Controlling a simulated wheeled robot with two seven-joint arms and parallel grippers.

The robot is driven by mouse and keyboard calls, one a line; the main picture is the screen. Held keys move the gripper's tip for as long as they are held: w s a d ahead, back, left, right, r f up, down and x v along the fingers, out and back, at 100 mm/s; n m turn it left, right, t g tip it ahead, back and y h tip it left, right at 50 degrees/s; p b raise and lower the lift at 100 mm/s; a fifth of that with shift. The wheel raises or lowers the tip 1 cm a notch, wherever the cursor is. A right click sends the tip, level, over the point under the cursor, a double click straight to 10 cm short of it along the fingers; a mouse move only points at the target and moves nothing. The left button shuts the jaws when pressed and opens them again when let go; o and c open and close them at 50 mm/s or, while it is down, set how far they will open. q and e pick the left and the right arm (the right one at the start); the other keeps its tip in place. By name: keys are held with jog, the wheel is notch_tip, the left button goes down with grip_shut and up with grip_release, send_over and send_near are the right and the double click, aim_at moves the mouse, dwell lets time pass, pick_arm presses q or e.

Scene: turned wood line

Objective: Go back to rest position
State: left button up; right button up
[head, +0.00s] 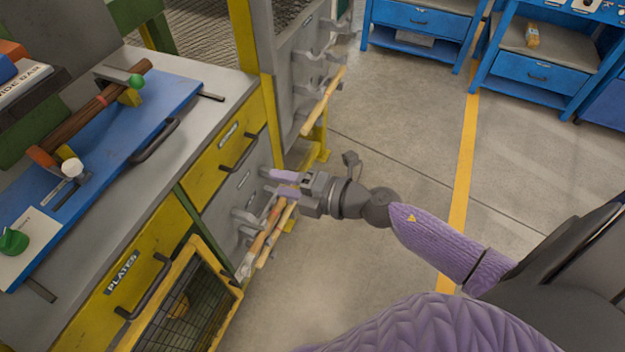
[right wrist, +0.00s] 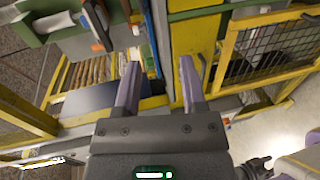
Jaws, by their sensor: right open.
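My right gripper (head: 283,183) is at the centre of the head view, with its purple fingers apart and nothing between them. It is beside the grey hooks on the cabinet side, just above the wooden rods (head: 268,238) lying in the lower hooks. In the right wrist view my right gripper (right wrist: 159,85) also shows open and empty, its two purple fingers pointing forward. I cannot tell whether a finger touches a hook.
The workbench (head: 215,110) on the left carries a blue board (head: 150,125) with a dark wooden piece. Another rod (head: 322,100) sits in upper hooks. A yellow-framed mesh bin (head: 190,300) stands below. Blue benches (head: 525,75) stand far right. The middle floor is clear.

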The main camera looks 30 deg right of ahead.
pick_arm(q)
jog(key=shift+w+a, duration=0.2)
jog(key=shift+w, duration=0.1)
pick_arm(e)
jog(key=shift+v, duration=1.2)
